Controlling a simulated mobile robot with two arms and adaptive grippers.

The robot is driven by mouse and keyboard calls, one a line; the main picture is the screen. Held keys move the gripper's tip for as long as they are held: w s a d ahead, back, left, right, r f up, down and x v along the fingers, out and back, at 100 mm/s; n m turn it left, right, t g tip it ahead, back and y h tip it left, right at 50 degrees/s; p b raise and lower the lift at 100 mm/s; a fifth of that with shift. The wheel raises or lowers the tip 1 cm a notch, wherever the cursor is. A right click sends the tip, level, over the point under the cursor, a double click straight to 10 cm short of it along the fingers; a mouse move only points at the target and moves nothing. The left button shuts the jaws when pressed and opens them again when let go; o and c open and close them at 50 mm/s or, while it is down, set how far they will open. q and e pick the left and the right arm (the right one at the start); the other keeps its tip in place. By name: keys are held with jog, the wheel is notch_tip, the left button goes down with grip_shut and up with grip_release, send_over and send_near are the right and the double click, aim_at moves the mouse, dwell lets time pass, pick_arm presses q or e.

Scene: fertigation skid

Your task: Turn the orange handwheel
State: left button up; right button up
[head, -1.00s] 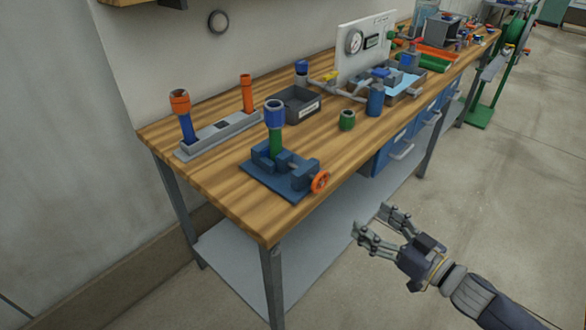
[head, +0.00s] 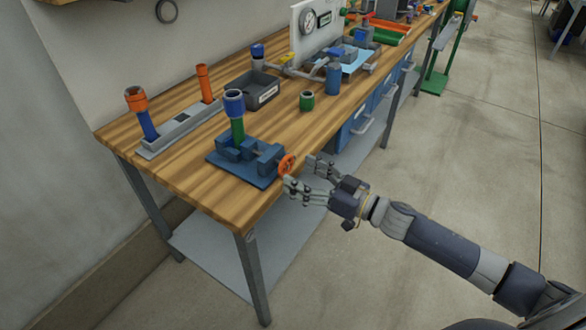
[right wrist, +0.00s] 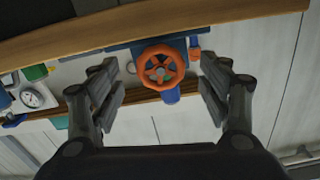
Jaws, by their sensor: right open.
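The orange handwheel (head: 287,164) is on the right end of a blue vise (head: 245,158) at the front edge of the workbench. In the right wrist view the handwheel (right wrist: 160,68) faces the camera, between the two fingers and beyond their tips. My right gripper (head: 299,176) is open, close in front of the handwheel, and partly covers it in the head view. Its fingers also show in the right wrist view (right wrist: 160,85), one on each side of the wheel, apart from it. My left gripper is not in view.
A dark bin (head: 250,90), a green cup (head: 306,100) and a blue container (head: 333,78) stand behind the vise. The floor to the right is clear.

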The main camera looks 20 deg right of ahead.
jog(key=shift+x, duration=1.45)
jog(key=c, duration=1.1)
